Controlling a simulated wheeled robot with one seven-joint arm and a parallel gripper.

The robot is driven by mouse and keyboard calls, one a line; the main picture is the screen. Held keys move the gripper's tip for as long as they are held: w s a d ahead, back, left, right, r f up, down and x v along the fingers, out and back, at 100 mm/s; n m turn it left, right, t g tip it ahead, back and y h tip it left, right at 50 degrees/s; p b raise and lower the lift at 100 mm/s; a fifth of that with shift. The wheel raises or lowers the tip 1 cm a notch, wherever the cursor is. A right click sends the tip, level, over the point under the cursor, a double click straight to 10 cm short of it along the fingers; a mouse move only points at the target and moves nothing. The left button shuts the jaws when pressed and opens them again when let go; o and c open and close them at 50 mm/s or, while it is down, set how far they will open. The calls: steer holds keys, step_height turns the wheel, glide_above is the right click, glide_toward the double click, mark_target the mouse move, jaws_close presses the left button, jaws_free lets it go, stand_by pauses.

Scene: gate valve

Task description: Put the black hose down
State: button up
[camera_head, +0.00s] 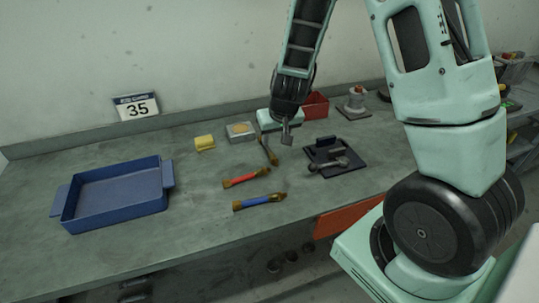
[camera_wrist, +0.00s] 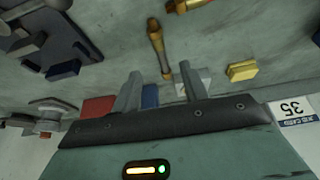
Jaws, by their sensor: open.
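The black hose (camera_head: 267,152), a short dark piece with brass-coloured ends, lies on the workbench behind the red hose (camera_head: 232,183). In the wrist view the black hose (camera_wrist: 157,43) shows in front of the gap between my fingers, and its near end reaches toward that gap. My gripper (camera_head: 286,138) is just right of the black hose in the head view. Its two fingers are apart and nothing is held between them in the wrist view (camera_wrist: 162,77). The blue hose (camera_head: 262,202) lies nearer the front edge.
A blue tray (camera_head: 165,187) stands at the left. A yellow block (camera_head: 204,143) and a grey box (camera_head: 240,131) sit behind the hoses. A black plate with metal parts (camera_head: 346,168) and a red bin (camera_head: 315,104) are to the right. The bench (camera_head: 190,205) is clear between tray and hoses.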

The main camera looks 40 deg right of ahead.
mark_target(271, 153)
steer(key=x, duration=0.3)
steer(key=shift+w+f, duration=0.15)
steer(key=shift+f, duration=0.2)
steer(key=shift+p+x, duration=0.4)
steer(key=shift+x, duration=2.15)
steer(key=shift+d, duration=0.1)
jaws_close()
